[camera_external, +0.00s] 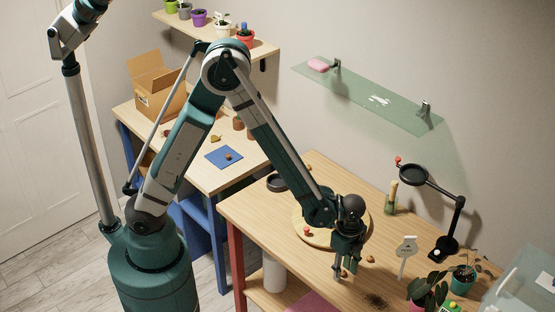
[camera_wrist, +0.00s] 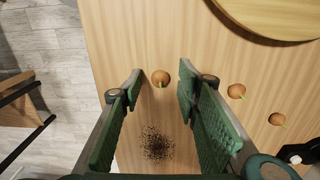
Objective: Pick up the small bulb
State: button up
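Several brown bulbs with green tips lie on the wooden table. In the wrist view one bulb (camera_wrist: 160,77) shows between the tips of my gripper (camera_wrist: 160,88), which is open with nothing held. A second bulb (camera_wrist: 236,91) and a third bulb (camera_wrist: 277,119) lie to the right, outside the fingers. I cannot tell surely which is the small one. In the external view my gripper (camera_external: 346,262) points down over the table, with a bulb (camera_external: 343,274) by its fingertips and another bulb (camera_external: 370,259) to the right. How high the fingertips are is unclear.
A round wooden board (camera_wrist: 270,14) lies beyond the bulbs. Dark crumbs (camera_wrist: 157,144) are scattered nearer. On the right stand a white label (camera_external: 406,252), a magnifier lamp (camera_external: 447,243) and a potted plant (camera_external: 428,288). A second table with a blue mat (camera_external: 218,152) is behind.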

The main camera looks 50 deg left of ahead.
dwell(0.4)
jog(key=c, duration=0.8)
jog(key=shift+o, duration=0.2)
jog(key=shift+r, duration=0.15)
notch_tip(320, 180, up, 10)
dwell(0.4)
dwell(0.5)
